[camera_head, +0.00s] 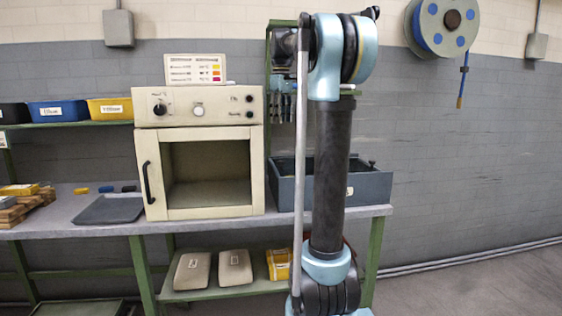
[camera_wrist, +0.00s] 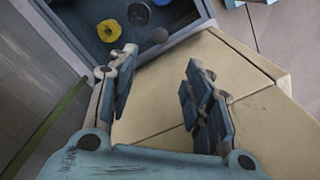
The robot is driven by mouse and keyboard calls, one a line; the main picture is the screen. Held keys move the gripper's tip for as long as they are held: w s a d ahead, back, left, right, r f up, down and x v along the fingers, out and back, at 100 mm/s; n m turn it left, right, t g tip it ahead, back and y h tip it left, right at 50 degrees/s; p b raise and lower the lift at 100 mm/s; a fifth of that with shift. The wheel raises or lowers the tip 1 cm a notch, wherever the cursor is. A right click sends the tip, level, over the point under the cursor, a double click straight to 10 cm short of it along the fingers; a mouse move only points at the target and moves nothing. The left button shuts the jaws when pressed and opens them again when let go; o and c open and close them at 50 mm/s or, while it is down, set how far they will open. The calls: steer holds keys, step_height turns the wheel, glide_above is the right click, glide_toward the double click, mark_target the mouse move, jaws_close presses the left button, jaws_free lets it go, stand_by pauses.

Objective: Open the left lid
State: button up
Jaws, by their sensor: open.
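My gripper (camera_wrist: 163,88) is open in the wrist view, with its two blue padded fingers apart and nothing between them. It hangs over the edge of a beige oven-like box, whose surface (camera_wrist: 155,100) shows between and beyond the fingers. In the head view, blue fingers (camera_head: 282,106) show beside the box's upper right, partly behind my arm. The box's front door frame (camera_head: 156,190) has a dark handle (camera_head: 147,182) at its left and looks shut. I cannot make out a separate part that is clearly the left lid.
A blue-grey open bin (camera_head: 372,192) stands right of the oven, partly behind my arm; a yellow round piece (camera_wrist: 108,31) lies in it. A dark tray (camera_head: 110,209) lies left on the bench (camera_head: 80,230). Blue (camera_head: 58,111) and yellow bins (camera_head: 110,108) stand on the shelf.

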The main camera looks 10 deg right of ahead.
step_height(320, 180, down, 17)
steer(key=shift+s, duration=0.1)
stand_by(0.5)
jaws_close()
